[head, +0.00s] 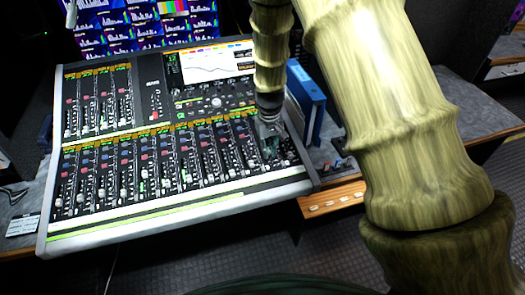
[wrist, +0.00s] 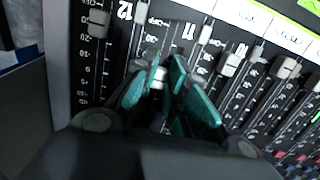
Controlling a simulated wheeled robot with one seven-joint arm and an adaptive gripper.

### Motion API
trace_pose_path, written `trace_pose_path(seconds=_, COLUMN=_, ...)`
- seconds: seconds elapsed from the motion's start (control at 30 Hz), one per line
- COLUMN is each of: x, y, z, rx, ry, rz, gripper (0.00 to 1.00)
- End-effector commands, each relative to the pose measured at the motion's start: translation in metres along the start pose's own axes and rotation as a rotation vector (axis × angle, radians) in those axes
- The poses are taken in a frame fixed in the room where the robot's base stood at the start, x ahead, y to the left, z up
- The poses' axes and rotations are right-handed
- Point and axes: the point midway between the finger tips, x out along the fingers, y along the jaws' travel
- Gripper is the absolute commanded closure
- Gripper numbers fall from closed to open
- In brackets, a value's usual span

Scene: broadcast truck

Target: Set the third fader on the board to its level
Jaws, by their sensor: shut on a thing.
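The board (head: 180,198) is a wide light-framed mixing desk with rows of faders. My gripper (head: 270,148) is low over the right end of its lower fader row. In the wrist view my gripper's teal fingers (wrist: 168,80) are closed together around a small pale fader cap (wrist: 158,76), near the printed numbers 11 and 12. The fingers hide most of this cap and its slot, so I cannot tell its exact strip or level. Other pale caps stand beside it, one at the far left (wrist: 98,22) and one near number 10 (wrist: 230,65).
A blue binder (head: 306,100) stands upright just right of the board, close to my gripper. Small items (head: 340,165) lie on the side desk. A screen is built into the board's top (head: 215,65), and monitors (head: 130,25) are behind. My arm covers much of the right side.

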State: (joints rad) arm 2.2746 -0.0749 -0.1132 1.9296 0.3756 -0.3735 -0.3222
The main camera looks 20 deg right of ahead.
Motion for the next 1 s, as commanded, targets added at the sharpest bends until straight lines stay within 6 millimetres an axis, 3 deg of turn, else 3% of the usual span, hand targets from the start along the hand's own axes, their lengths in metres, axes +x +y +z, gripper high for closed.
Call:
trace_pose_path(seconds=0.13, x=0.0, y=0.0, z=0.001, rx=0.001, ry=-0.001, rz=0.0, gripper=1.0)
trace_pose_path(seconds=0.17, x=0.0, y=0.0, z=0.001, rx=0.001, ry=-0.001, rz=0.0, gripper=0.84)
trace_pose_path(seconds=0.2, x=0.0, y=0.0, z=0.001, rx=0.001, ry=-0.001, rz=0.0, gripper=0.77)
trace_pose_path(seconds=0.3, x=0.0, y=0.0, z=0.001, rx=0.001, ry=-0.001, rz=0.0, gripper=0.64)
trace_pose_path(seconds=0.67, x=-0.003, y=-0.001, z=0.0, rx=0.0, ry=0.0, rz=0.0, gripper=0.64)
trace_pose_path(seconds=1.0, x=-0.049, y=-0.001, z=-0.001, rx=-0.001, ry=0.003, rz=0.0, gripper=0.64)
